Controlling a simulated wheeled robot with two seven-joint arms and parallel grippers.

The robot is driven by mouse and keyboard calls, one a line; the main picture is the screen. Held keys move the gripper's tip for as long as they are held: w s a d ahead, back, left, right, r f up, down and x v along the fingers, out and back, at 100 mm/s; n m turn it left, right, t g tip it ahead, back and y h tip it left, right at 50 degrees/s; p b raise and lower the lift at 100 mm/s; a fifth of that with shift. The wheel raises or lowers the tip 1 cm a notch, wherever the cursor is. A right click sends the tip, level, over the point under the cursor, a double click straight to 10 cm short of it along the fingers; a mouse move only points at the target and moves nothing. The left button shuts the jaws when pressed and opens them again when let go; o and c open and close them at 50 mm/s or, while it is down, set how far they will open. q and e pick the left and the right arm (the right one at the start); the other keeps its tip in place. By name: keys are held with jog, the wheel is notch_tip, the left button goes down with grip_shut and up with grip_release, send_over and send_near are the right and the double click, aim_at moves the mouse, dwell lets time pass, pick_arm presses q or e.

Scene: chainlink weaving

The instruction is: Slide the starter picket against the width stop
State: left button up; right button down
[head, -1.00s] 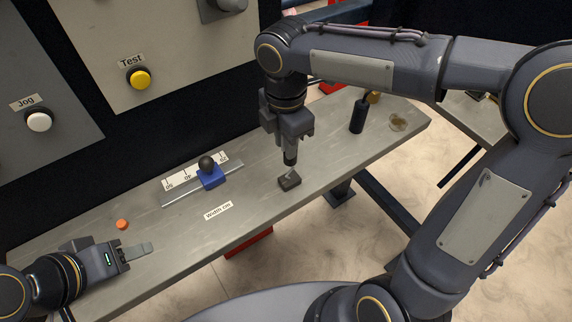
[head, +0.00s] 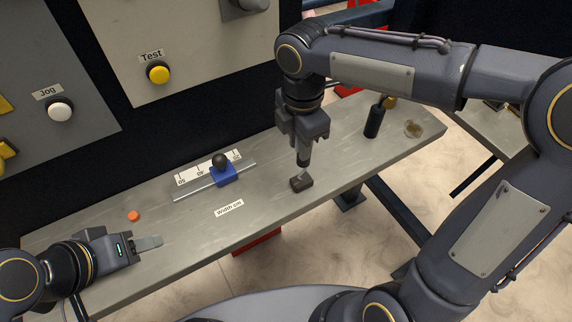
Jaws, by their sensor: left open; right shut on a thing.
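The width stop is a blue slider block (head: 223,176) with a black knob, on a metal rail beside a white numbered scale (head: 190,177). My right gripper (head: 303,160) points down over the bench, right of the stop. It is shut on a small dark grey block (head: 301,183) with a light stem, which is at or just above the bench top; I cannot tell if they touch. My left gripper (head: 148,243) is open and empty over the bench's near left part. I cannot make out a starter picket for sure.
The grey bench (head: 255,225) carries a "Width cm" label (head: 229,208), an orange disc (head: 134,216) and a black cylinder (head: 373,122). A panel with a yellow Test button (head: 158,73) and white Jog button (head: 60,111) stands behind. Bench top between block and stop is clear.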

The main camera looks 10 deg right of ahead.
jog(key=shift+a, duration=0.15)
jog(key=w+a+p, duration=0.1)
jog(key=a+p, duration=0.4)
jog(key=a, duration=1.1)
jog(key=shift+w+a, duration=0.2)
jog(key=shift+a, duration=0.1)
dwell(0.6)
dwell(1.4)
jog(key=c, duration=1.1)
grip_release()
jog(key=shift+r, duration=0.1)
